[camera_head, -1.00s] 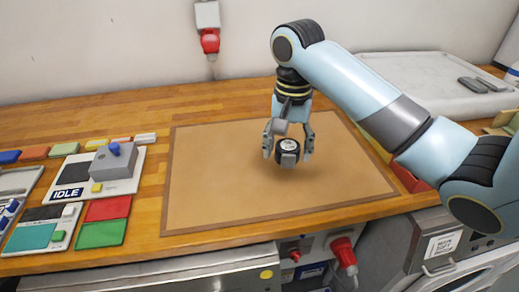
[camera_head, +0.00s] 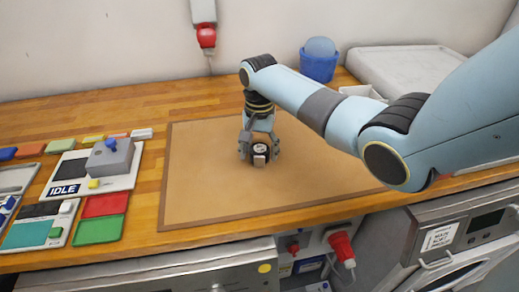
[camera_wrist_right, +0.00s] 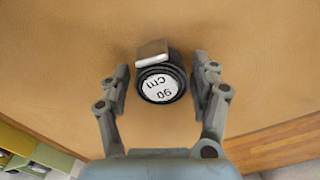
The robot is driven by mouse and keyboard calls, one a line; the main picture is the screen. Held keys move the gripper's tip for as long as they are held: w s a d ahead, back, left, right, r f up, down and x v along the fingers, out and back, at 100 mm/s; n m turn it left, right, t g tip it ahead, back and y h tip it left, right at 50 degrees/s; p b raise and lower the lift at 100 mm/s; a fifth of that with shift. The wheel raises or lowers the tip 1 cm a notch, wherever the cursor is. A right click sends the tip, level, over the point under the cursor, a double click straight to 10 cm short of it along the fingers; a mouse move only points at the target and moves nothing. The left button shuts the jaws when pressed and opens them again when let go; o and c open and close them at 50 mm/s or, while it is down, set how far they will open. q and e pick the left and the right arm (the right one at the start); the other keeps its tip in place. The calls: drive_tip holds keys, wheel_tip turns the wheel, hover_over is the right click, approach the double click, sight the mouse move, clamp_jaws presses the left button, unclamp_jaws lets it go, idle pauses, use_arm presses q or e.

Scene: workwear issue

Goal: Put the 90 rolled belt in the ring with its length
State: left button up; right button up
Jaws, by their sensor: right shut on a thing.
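The rolled belt (camera_head: 260,149) is a small black roll with a pale buckle end. In the right wrist view the belt (camera_wrist_right: 161,84) shows a white round label reading "90 cm", upside down. My right gripper (camera_head: 260,148) points down over the brown mat (camera_head: 205,190) and is shut on the belt. In the right wrist view its fingers (camera_wrist_right: 161,88) stand on either side of the roll. I cannot tell whether the belt touches the mat. No ring shows in these views. My left gripper is not in view.
A grey box with a blue knob (camera_head: 109,156), an IDLE panel and red and green pads (camera_head: 100,230) lie at the left. A blue basket (camera_head: 318,66) holding a round blue thing stands behind my right arm, near a pale tray (camera_head: 405,70). Most of the mat is clear.

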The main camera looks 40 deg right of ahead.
drive_tip(key=o, duration=1.2)
drive_tip(key=shift+o, duration=0.2)
